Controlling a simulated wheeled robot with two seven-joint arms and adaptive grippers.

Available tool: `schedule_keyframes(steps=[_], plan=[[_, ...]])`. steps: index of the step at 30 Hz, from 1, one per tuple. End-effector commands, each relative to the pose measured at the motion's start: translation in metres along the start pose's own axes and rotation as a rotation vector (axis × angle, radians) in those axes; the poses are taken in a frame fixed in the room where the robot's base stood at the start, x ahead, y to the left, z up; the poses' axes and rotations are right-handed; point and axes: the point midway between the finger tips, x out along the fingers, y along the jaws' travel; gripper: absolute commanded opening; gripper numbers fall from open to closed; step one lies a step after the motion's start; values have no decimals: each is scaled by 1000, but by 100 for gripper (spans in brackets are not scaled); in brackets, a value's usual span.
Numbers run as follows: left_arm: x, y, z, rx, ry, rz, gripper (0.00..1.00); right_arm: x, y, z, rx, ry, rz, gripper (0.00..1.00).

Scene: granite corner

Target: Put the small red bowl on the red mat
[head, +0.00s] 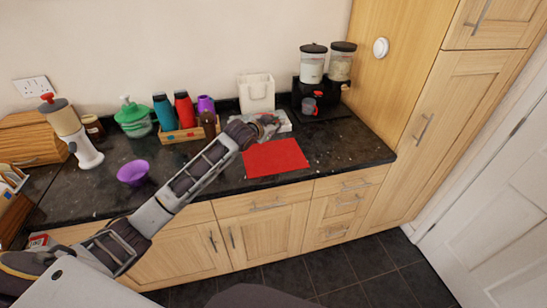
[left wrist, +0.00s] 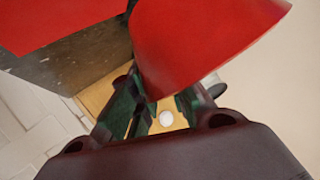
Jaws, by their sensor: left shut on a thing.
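The red mat (head: 275,157) lies flat on the dark granite counter, right of centre; its red surface also shows at the upper left of the left wrist view (left wrist: 55,18). My left gripper (head: 268,124) is at the mat's back left edge in the head view. In the left wrist view its fingers (left wrist: 160,108) are shut on the small red bowl (left wrist: 205,42), which fills the top middle and right. In the head view the bowl is mostly hidden by the gripper. The bowl appears above the counter, apart from the mat. My right gripper is not in view.
A purple bowl (head: 133,173) stands left on the counter. Behind are a wooden caddy (head: 183,137) with bottles, a green lidded jar (head: 133,118), a white holder (head: 256,92) and a black dispenser (head: 312,85) with a mug. Counter right of the mat is clear.

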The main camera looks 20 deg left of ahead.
Motion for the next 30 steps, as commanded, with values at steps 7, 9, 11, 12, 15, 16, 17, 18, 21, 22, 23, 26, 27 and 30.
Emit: schedule_keyframes(steps=[7,9,11,12,15,16,17,18,21,22,23,26,27,30], plan=[[2,0,4,0,1,-2,0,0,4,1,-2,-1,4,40],[2,0,4,0,1,-2,0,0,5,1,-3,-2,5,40],[2,0,4,0,1,-2,0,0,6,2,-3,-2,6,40],[2,0,4,0,1,-2,0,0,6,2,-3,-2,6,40],[3,2,8,-1,0,-1,0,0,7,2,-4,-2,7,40],[4,3,9,-1,0,-1,0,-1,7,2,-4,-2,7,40],[5,4,12,-1,0,-1,0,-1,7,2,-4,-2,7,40],[6,6,15,-1,-1,0,0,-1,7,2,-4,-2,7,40],[10,10,26,-1,-1,0,0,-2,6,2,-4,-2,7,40],[12,12,30,-1,-2,-1,0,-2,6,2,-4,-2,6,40],[14,13,34,-1,-2,-1,0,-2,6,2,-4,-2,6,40],[18,18,45,-2,-2,0,0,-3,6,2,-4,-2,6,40],[20,20,49,-2,-1,0,0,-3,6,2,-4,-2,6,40],[23,22,55,-1,1,-2,0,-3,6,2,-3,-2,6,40]])
